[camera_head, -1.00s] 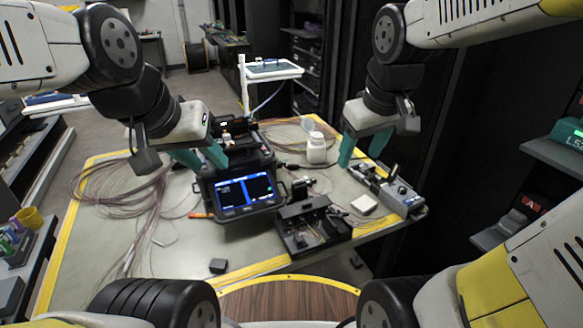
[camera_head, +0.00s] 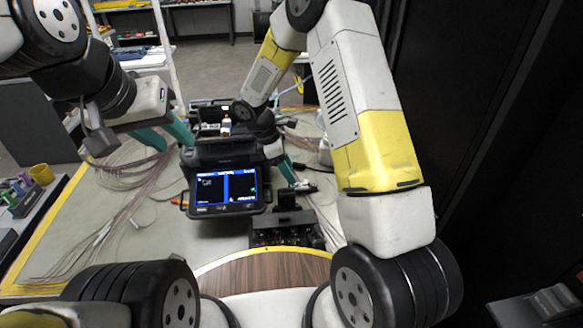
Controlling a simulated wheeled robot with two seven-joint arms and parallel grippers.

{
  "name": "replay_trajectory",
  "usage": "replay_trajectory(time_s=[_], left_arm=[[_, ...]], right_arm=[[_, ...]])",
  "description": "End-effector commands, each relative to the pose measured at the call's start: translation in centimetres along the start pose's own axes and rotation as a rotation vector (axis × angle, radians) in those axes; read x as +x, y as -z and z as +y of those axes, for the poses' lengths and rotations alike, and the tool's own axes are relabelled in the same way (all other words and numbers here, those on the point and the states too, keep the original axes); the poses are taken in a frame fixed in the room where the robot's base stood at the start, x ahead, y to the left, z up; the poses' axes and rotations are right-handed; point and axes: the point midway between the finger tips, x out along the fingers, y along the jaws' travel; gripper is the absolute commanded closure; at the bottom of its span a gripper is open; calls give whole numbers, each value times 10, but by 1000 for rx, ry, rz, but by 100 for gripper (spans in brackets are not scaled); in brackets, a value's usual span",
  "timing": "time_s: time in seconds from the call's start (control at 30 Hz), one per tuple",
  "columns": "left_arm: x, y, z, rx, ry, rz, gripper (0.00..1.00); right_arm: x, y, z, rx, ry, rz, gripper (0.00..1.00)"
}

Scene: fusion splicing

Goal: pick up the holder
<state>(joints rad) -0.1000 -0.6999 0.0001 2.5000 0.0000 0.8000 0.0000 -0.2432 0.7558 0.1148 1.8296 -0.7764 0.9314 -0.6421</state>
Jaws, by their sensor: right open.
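The black fusion splicer (camera_head: 222,160) stands on the table with its screen lit. A small white and orange piece (camera_head: 226,126) shows at its top. A small dark and silver tool (camera_head: 303,187) lies on the table right of the splicer. I cannot tell which of these small pieces, if any, is the holder. My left gripper (camera_head: 166,135) is open and empty, left of the splicer's top. My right gripper (camera_head: 281,165) points down at the splicer's right side, above the small tool. It is open, but its fingers are partly hidden.
Loose fibres (camera_head: 95,240) spread over the table's left side.

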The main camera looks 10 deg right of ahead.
Motion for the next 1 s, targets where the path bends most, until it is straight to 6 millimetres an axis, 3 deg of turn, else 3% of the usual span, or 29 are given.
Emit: replay_trajectory(time_s=[0.37, 0.6, 0.87, 1.0], left_arm=[[0, 0, 0, 0, 0, 0, 64], [0, 0, 0, 0, 0, 0, 64], [0, 0, 0, 0, 0, 0, 64], [0, 0, 0, 0, 0, 0, 64]], right_arm=[[38, -2, 0, 1, 3, -1, 42], [72, -4, 2, 2, 3, -1, 42], [76, -4, 2, 2, 1, 0, 42], [76, -4, 2, 3, 1, 0, 69]])
